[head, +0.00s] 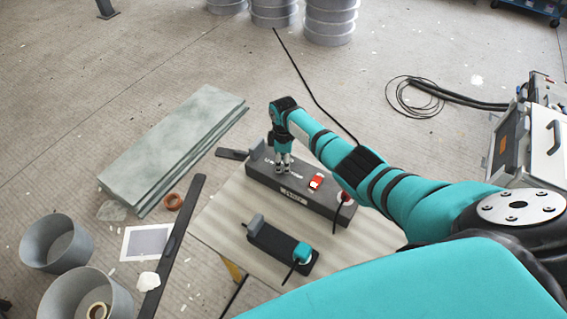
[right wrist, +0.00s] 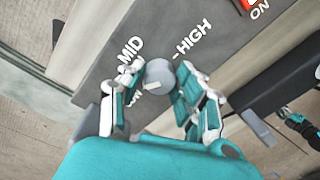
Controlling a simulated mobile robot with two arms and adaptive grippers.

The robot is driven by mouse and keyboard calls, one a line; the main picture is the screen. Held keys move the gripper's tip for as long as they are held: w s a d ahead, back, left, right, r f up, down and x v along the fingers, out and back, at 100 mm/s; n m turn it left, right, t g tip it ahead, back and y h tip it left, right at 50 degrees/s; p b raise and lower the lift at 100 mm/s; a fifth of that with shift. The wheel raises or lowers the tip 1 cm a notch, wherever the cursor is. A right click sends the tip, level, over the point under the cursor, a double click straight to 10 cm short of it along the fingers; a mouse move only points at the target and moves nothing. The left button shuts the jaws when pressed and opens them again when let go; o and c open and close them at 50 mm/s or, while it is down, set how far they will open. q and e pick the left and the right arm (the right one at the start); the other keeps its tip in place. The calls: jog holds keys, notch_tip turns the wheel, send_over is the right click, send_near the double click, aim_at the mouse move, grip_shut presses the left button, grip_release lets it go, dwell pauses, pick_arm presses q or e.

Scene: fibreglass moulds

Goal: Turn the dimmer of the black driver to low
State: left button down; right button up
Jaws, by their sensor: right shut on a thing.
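The black driver (head: 322,203) is a long dark box on a small table, with a red switch (head: 316,181) on its top. My right gripper (head: 284,162) comes down over its left part. In the right wrist view the round grey dimmer knob (right wrist: 159,73) sits between the two fingers of my right gripper (right wrist: 160,82), which are shut on it. MID and HIGH are printed around the knob; LOW is partly hidden by a finger. A small pale mark shows on the knob's lower side; I cannot tell its exact setting. My left gripper is not in view.
A smaller dark device (head: 270,239) with a teal plug lies on the table (head: 222,218) in front of the driver. A red plug (head: 345,197) and a cable are at the driver's right end. Green-grey sheets (head: 170,140) and grey tubs (head: 55,245) lie left on the floor.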

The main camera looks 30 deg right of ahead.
jog(key=n+b, duration=0.1)
jog(key=n, duration=0.5)
jog(key=shift+w, duration=0.15)
dwell(0.4)
jog(key=o, duration=1.1)
jog(key=shift+o, duration=0.2)
jog(key=shift+r, duration=0.1)
notch_tip(320, 180, up, 12)
jog(key=shift+w, duration=0.3)
jog(key=shift+s+a, duration=0.1)
